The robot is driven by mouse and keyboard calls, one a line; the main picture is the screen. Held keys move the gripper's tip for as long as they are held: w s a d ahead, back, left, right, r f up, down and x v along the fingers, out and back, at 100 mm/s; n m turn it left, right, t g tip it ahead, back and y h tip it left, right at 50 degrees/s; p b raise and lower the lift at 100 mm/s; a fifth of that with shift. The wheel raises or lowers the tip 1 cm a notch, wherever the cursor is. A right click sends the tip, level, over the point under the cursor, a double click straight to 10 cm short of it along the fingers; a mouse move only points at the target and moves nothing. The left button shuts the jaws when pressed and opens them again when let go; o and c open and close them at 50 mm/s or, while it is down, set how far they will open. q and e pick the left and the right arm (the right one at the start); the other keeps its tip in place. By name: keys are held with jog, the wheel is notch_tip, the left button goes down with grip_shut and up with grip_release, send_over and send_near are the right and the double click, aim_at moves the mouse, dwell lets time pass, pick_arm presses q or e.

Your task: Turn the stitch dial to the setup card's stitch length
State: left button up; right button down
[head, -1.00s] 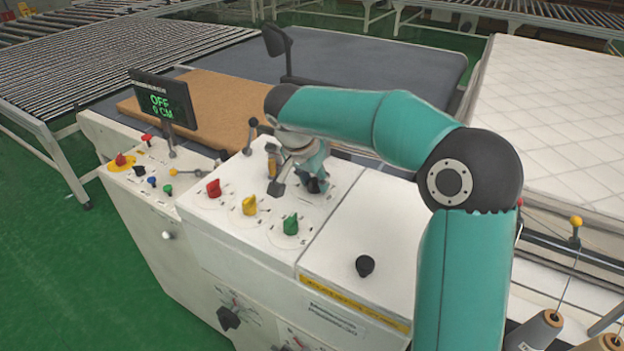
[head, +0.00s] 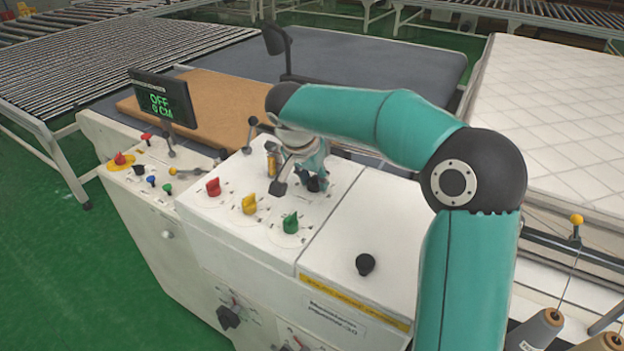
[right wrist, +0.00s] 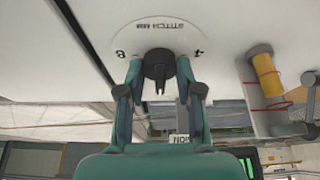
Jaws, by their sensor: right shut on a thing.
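The stitch dial (right wrist: 158,62) is a black knob on a white round scale in the right wrist view. Its upside-down label reads STITCH, with an 8 on one side and a 4 on the other. My right gripper (right wrist: 159,72) has one finger on each side of the knob and is shut on it. In the head view the right gripper (head: 311,176) reaches down to the panel and partly hides the dial (head: 317,185). I cannot make out a readable setup card. My left gripper is not in view.
Red (head: 213,187), yellow (head: 249,204) and green (head: 290,223) knobs sit close by on the panel. A black knob (head: 365,264) is nearer. A display (head: 162,100) reads OFF.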

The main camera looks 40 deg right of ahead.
jog(key=shift+d+n+t+b, duration=0.1)
jog(key=shift+n+t+b, duration=0.4)
jog(key=shift+n+b, duration=0.6)
jog(key=shift+s+n+y+b, duration=0.1)
jog(key=shift+n+y+b, duration=0.25)
jog(key=shift+n, duration=0.55)
jog(key=shift+n+t+y+b, duration=0.3)
jog(key=shift+n+t, duration=0.3)
jog(key=shift+n, duration=0.6)
jog(key=shift+d+r+n+t+y, duration=0.15)
jog(key=shift+n+t+y, duration=0.25)
jog(key=shift+n, duration=1.1)
jog(key=c, duration=0.8)
grip_release()
